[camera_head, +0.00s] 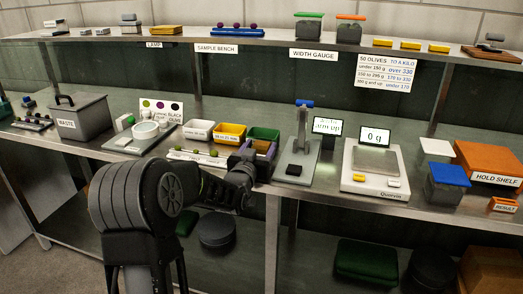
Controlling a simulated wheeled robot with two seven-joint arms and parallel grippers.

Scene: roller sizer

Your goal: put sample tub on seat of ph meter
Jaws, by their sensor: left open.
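The pH meter seems to be the upright stand with a blue top (303,103) on a grey base (288,178), beside a small screen (327,126) that reads "warm up". I cannot make out a seat on it for certain. A white round tub (145,130) stands on a pale plate at the left; I cannot tell whether it is the sample tub. My left gripper (262,160) is open at the bench's front, just left of the pH meter's base and in front of the green bin. My own wrist hides part of the bench there. My right gripper is not in view.
White, yellow and green bins (263,133) stand behind my left gripper. A scale (376,159) reading 0 g is right of the pH meter. A grey waste bin (80,117) is at the left. An orange hold shelf (488,164) is at the right. A raised shelf runs behind.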

